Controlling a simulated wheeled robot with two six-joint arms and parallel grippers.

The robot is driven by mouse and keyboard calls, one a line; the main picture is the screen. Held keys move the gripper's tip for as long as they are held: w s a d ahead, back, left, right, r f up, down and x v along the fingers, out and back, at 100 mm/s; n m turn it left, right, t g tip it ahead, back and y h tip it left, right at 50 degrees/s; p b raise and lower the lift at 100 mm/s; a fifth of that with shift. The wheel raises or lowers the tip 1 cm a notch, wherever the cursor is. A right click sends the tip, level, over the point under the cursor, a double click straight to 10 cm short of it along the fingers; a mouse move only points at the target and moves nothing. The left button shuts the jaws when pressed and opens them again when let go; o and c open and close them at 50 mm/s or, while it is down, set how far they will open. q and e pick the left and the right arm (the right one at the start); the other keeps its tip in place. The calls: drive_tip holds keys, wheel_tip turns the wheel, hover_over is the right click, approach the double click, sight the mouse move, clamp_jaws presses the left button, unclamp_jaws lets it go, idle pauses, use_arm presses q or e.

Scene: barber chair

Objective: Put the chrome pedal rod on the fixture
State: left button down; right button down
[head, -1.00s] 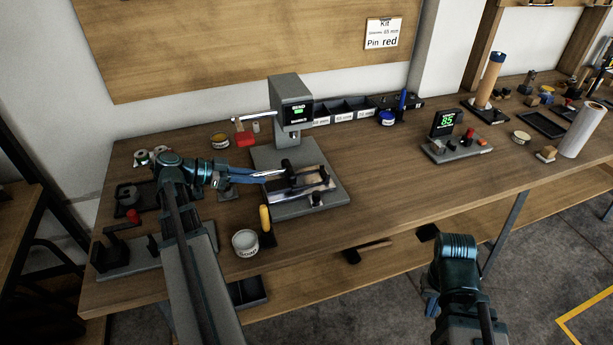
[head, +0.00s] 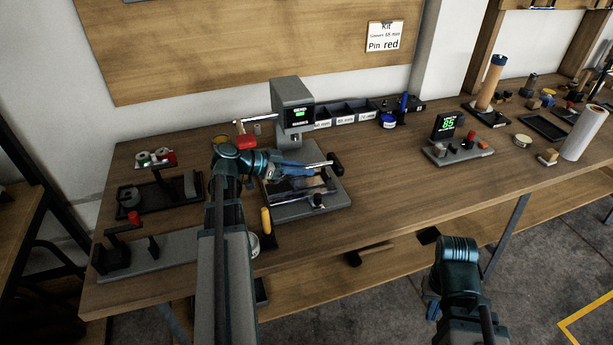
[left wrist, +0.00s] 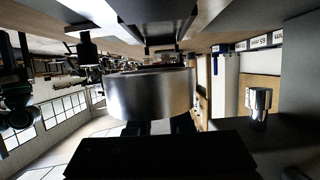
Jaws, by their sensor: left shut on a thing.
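My left gripper (head: 298,170) is shut on the chrome pedal rod (head: 319,165), whose black end sticks out to the right. In the left wrist view a broad chrome cylinder (left wrist: 150,93), seemingly the rod, fills the space close to the jaws. The gripper is over a grey bench fixture (head: 327,205) with an upright head and a lit green display. Black and bright metal parts lie on its base below the rod. I cannot tell whether the rod touches them. My right gripper (head: 433,308) hangs low in front of the bench; its fingers are unclear.
A grey stand with black posts (head: 165,258) is at the bench's left front. A yellow-handled tool (head: 266,220) stands left of the fixture. Bins (head: 345,116) are behind it. A display stand reading 85 (head: 448,125) is right. Bench surface between is clear.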

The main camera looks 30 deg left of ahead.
use_arm(q)
drive_tip(key=shift+w+d+f+b, duration=0.2)
drive_tip(key=shift+f+b, duration=0.6)
drive_tip(key=shift+w+d+f+b, duration=0.15)
drive_tip(key=shift+f+b, duration=0.6)
drive_tip(key=shift+b, duration=0.05)
drive_tip(key=shift+f, duration=0.15)
drive_tip(key=c, duration=1.3)
unclamp_jaws()
drive_tip(key=shift+f, duration=0.1)
drive_tip(key=o, duration=0.5)
